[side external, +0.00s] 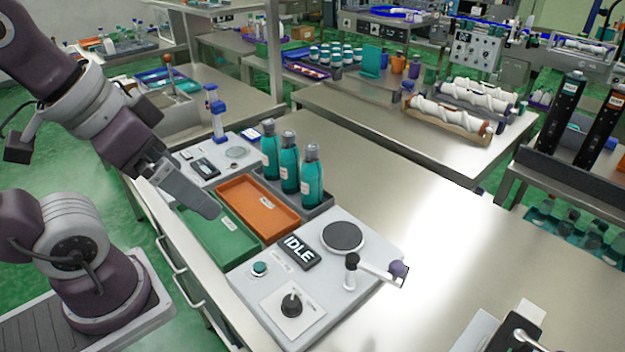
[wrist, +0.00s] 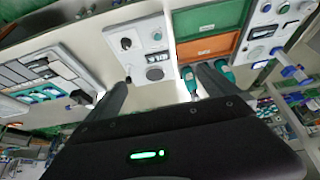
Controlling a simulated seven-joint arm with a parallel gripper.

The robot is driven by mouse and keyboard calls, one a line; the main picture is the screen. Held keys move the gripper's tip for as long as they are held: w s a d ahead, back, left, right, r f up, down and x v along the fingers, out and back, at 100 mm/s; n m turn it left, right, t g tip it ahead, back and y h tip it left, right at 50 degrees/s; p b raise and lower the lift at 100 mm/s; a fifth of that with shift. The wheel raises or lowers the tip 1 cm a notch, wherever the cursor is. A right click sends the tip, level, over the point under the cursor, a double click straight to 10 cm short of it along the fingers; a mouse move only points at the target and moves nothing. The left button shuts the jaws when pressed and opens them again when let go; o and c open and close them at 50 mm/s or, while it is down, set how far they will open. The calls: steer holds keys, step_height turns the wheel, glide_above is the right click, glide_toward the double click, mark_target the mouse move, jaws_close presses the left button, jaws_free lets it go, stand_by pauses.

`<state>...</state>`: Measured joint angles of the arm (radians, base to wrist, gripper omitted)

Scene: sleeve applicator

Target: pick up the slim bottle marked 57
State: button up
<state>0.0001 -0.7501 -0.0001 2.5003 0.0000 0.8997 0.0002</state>
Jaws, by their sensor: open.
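Three slim teal bottles with grey caps stand upright in a row in a dark tray (side external: 319,211): a rear one (side external: 269,150), a middle one (side external: 289,165) and a front one (side external: 311,180). Their labels are too small to read, so I cannot tell which is marked 57. My gripper (side external: 211,206) is above the green bin, left of the bottles and apart from them. In the wrist view my gripper (wrist: 165,76) has its fingers spread with nothing between them. Bottle parts (wrist: 189,80) show beside the right finger, which partly hides them.
A green bin (side external: 222,242) and an orange bin (side external: 258,207) lie left of the bottles. In front is a control box with an IDLE display (side external: 293,253), a round plate (side external: 343,237) and a lever (side external: 378,271). A blue-and-white stand (side external: 216,115) rises behind.

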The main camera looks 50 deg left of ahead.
steer(key=c, duration=0.9)
